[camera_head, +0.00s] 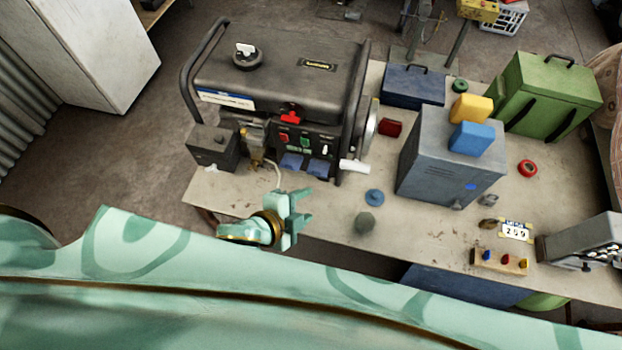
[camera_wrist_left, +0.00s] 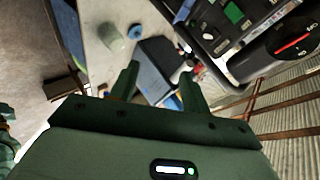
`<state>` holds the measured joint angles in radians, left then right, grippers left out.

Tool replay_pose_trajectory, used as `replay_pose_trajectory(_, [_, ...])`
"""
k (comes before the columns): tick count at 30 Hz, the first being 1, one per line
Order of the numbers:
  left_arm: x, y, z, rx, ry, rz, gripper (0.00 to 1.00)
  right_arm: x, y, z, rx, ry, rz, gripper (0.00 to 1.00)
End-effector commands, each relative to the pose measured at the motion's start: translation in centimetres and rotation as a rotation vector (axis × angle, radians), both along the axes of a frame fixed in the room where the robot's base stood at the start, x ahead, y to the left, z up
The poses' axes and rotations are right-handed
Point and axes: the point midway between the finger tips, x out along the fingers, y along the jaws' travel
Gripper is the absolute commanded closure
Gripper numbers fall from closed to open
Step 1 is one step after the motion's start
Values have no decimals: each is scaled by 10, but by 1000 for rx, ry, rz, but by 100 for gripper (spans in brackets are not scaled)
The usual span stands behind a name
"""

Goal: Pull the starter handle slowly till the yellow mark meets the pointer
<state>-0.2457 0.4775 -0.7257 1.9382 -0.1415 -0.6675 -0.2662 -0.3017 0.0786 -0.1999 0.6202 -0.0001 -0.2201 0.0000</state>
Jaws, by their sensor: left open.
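The black generator (camera_head: 285,85) stands on the bench at its left end. A pale T-shaped handle (camera_head: 354,166), apparently the starter handle, sticks out low at the generator's right side, below a pale round housing edge (camera_head: 371,118). I cannot make out the yellow mark or the pointer. My left gripper (camera_head: 304,207) is open and empty, in front of the generator and to the left of the handle, apart from it. In the left wrist view its fingers (camera_wrist_left: 158,80) are spread with nothing between them. My right gripper is not in view.
The bench (camera_head: 330,220) holds a grey box (camera_head: 445,165) with yellow and blue blocks, a green case (camera_head: 548,95), a blue box (camera_head: 412,87) and a blue knob (camera_head: 374,196). A grey-green cylinder (camera_head: 365,223) stands near the front edge.

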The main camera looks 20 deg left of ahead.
Motion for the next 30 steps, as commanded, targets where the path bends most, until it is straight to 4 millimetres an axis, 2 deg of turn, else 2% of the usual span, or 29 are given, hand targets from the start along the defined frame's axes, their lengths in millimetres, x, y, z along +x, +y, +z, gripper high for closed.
replay_pose_trajectory(1, [-2,-11,28,10,-49,-40,53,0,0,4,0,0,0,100])
replay_pose_trajectory(3, [-5,-22,55,34,-111,-84,53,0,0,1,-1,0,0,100])
replay_pose_trajectory(6, [-4,-27,81,81,-175,-112,53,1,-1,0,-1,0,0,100])
replay_pose_trajectory(7, [-3,-24,82,115,-186,-117,53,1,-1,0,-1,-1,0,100])
replay_pose_trajectory(9, [0,-21,76,159,-188,-126,53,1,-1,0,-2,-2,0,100])
replay_pose_trajectory(14, [16,-29,65,160,-190,-127,53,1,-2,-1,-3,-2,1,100])
replay_pose_trajectory(24, [77,-60,24,159,-189,-127,53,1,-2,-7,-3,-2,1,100])
replay_pose_trajectory(30, [106,-75,4,159,-188,-127,53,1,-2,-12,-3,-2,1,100])
